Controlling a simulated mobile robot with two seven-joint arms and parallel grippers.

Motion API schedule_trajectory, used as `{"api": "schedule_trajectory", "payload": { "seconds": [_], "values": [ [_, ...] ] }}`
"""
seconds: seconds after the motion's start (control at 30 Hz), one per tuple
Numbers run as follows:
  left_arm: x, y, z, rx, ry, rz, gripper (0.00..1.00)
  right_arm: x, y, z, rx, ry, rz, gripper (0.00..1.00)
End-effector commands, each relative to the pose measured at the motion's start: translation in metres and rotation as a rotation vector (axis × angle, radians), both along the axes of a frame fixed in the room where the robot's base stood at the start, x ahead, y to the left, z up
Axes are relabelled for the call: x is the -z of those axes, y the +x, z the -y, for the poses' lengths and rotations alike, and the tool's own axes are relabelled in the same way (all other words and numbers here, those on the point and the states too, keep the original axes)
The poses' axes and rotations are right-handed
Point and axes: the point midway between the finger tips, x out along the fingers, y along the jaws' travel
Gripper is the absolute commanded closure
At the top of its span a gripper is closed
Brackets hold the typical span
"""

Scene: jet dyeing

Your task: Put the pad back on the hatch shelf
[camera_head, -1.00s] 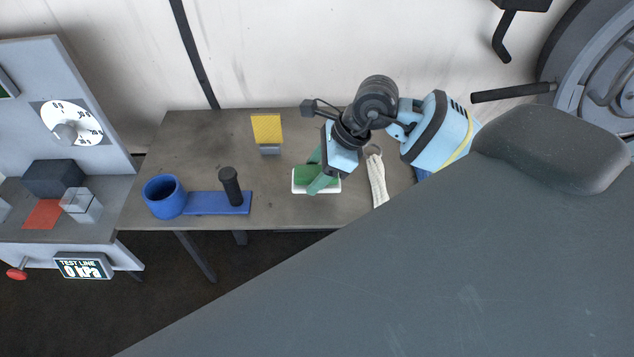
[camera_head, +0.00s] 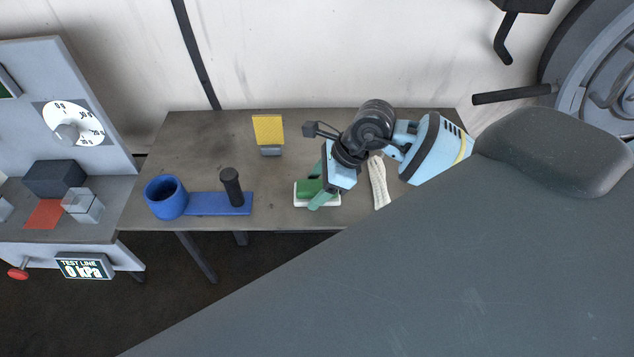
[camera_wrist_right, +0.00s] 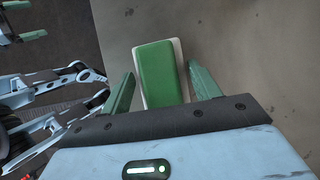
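The green pad (camera_head: 309,188), with a white base or tray under it, lies on the grey table (camera_head: 275,190) near its front edge. My right gripper (camera_head: 320,187) is over it; the wrist view shows the gripper (camera_wrist_right: 162,90) open, with one green finger on each long side of the pad (camera_wrist_right: 159,74). Small gaps show between the fingers and the pad. My left gripper (camera_wrist_right: 24,20) seems to show at the upper left of the wrist view, its green fingers apart and empty; it is not in the head view. No hatch shelf can be made out.
A yellow block (camera_head: 268,129) on a grey stand is behind the pad. A blue holder (camera_head: 205,204) with a cup and black post is to the left. A white cloth (camera_head: 379,182) lies just right of the gripper. A round hatch (camera_head: 600,75) is at far right.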

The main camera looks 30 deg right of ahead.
Motion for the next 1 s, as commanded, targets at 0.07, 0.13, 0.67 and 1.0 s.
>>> {"api": "schedule_trajectory", "payload": {
  "seconds": [0.07,0.13,0.67,1.0],
  "values": [
    [0.0,0.0,0.0,0.0,0.0,-0.001,0.0,0.0,0.0,0.0,0.0,0.0,0.0,0.28],
    [0.0,0.0,0.0,0.0,0.0,-0.001,0.0,0.0,0.0,0.0,0.0,0.0,0.0,0.23],
    [-0.002,0.001,0.0,-0.001,0.0,0.003,0.0,-0.028,-0.007,0.013,-0.001,-0.003,0.004,0.23],
    [0.001,-0.001,0.001,-0.004,-0.004,-0.004,0.0,-0.084,-0.025,0.041,0.0,-0.004,0.0,0.23]
  ]
}}
